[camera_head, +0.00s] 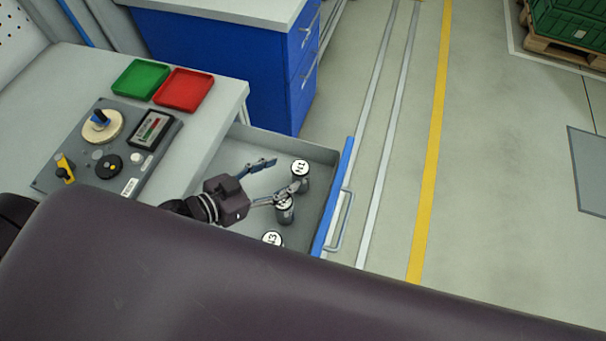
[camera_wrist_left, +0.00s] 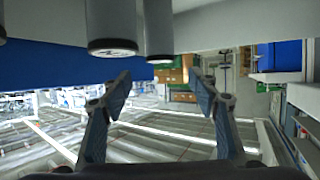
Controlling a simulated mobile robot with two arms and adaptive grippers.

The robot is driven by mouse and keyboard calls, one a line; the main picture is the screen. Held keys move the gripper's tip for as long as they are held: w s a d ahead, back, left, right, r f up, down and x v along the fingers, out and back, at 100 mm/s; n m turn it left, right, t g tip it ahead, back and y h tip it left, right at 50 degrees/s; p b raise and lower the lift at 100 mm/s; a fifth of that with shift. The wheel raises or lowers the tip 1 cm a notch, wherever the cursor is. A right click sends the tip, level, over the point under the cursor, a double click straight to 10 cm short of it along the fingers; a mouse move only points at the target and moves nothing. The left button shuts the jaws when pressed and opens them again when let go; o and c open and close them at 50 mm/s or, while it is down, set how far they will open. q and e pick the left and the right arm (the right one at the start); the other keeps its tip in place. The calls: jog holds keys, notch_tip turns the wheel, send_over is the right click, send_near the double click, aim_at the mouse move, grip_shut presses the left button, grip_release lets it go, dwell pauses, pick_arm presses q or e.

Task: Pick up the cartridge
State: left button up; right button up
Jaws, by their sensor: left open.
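Three grey cylindrical cartridges with white lettered tops stand upright in an open drawer (camera_head: 250,141). The far cartridge (camera_head: 301,175) is near the drawer's front panel. The middle cartridge (camera_head: 285,212) is partly hidden by a finger of my left gripper. The near cartridge (camera_head: 272,239) shows mostly its top, which seems to read M3. My left gripper (camera_head: 280,176) is open and empty over the drawer, with its fingers towards the far and middle cartridges. In the left wrist view two cartridges (camera_wrist_left: 111,27) show at the top, outside the open fingers (camera_wrist_left: 160,84); I cannot tell whether any finger touches one.
The drawer's blue front (camera_head: 338,200) and handle bound its right side. The worktop beside it carries a control panel (camera_head: 85,178), a green tray (camera_head: 141,78) and a red tray (camera_head: 183,90). A blue cabinet (camera_head: 225,50) stands behind.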

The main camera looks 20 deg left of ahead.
aim_at(300, 168)
pick_arm(q)
jog(key=x, duration=0.3)
jog(key=shift+f, duration=0.1)
jog(key=shift+f+p+x, duration=0.15)
jog(key=shift+p+x, duration=0.05)
jog(key=shift+x, duration=1.05)
jog(key=shift+f+p+x, duration=0.15)
jog(key=shift+x, duration=1.15)
jog(key=shift+s+a, duration=0.1)
jog(key=shift+c, duration=0.4)
grip_shut()
